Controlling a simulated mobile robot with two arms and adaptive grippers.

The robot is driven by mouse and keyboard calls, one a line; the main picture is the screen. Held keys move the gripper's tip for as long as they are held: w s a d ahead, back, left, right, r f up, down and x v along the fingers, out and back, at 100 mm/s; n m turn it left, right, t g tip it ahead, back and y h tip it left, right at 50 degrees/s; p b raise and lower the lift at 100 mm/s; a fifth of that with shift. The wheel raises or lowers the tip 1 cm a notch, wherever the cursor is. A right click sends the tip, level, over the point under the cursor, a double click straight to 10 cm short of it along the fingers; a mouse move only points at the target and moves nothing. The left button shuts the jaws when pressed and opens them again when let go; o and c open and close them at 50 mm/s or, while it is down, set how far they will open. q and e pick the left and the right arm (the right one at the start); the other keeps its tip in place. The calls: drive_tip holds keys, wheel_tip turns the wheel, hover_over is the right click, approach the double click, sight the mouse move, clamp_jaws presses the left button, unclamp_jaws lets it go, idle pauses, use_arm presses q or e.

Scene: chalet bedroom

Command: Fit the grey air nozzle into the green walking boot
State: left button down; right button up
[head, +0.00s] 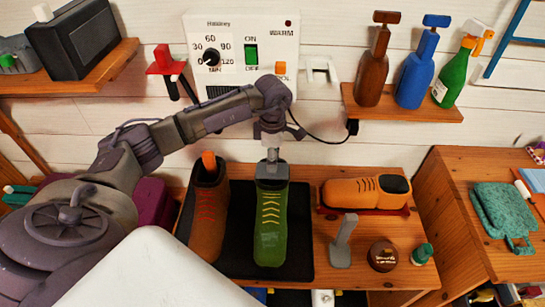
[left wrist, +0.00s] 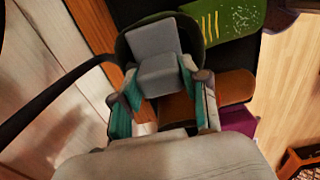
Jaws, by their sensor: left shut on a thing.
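The green walking boot (head: 270,225) with yellow laces lies on a black mat, its collar towards the wall. It also shows in the left wrist view (left wrist: 232,20). The grey air nozzle (head: 272,172) is at the boot's collar; it shows larger in the left wrist view (left wrist: 157,60), against the dark boot opening. I cannot tell how far it is inside. My left gripper (head: 272,137) is above the collar, shut on the nozzle; its teal-padded fingers (left wrist: 162,104) are on either side of it. My right gripper is not in view.
A brown boot (head: 207,212) with an orange piece in its collar stands close left on the black mat (head: 297,250). An orange shoe (head: 362,192), a grey upright piece (head: 343,242) and a brown tin (head: 383,256) are right. A timer box (head: 240,50) hangs behind.

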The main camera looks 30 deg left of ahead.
use_arm(q)
drive_tip(key=shift+f, duration=0.3)
drive_tip(key=c, duration=0.5)
unclamp_jaws()
drive_tip(key=shift+r, duration=0.1)
wheel_tip(320, 180, up, 12)
